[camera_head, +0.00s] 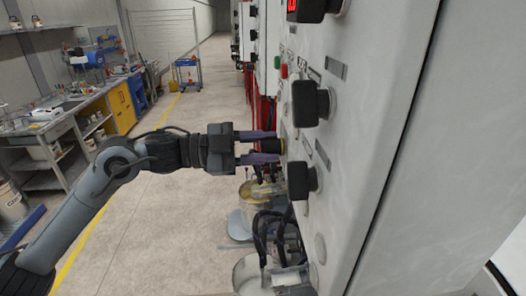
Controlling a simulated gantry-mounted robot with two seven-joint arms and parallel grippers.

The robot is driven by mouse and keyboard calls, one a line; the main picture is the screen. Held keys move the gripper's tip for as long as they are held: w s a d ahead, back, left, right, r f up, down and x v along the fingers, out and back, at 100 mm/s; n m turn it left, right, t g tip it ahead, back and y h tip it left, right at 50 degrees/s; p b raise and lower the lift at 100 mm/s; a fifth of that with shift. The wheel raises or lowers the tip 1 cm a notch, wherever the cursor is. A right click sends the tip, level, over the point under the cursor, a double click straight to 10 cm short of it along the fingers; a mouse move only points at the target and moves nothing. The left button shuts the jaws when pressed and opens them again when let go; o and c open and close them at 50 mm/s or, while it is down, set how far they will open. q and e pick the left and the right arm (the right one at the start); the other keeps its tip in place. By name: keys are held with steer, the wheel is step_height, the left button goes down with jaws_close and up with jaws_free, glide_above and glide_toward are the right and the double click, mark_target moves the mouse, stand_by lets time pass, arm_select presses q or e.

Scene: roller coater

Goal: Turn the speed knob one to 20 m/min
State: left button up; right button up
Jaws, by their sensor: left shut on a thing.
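My left gripper (259,147) reaches in from the left, level with the white control panel (385,90). Its fingers are shut on a small dark knob (272,146) that sticks out from the panel's left part. The fingers hide part of this knob. Two larger black knobs stand nearer on the panel, an upper one (307,103) and a lower one (299,181). Another black knob (312,9) is at the top edge beside a red-lit display (292,5). Labels and scale marks are too small to read. My right gripper is not in view.
A green button (277,62) and a red button (284,71) sit on the panel above the gripper. Cables (270,235) and containers (262,203) are below the panel. A workbench (62,128) stands at the left, with open floor (160,225) between.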

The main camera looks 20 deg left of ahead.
arm_select(q)
steer(key=m+b, duration=0.1)
steer(key=m, duration=0.3)
steer(key=shift+s, duration=0.1)
steer(key=m+b, duration=0.2)
steer(key=m, duration=0.2)
steer(key=shift+m, duration=0.3)
steer(key=m+b, duration=0.1)
steer(key=m, duration=0.3)
steer(key=shift+d, duration=0.1)
steer(key=shift+m+b, duration=0.6)
steer(key=shift+m, duration=1.1)
steer(key=o, duration=0.8)
steer(key=shift+o, duration=1.1)
steer(key=shift+f, duration=0.1)
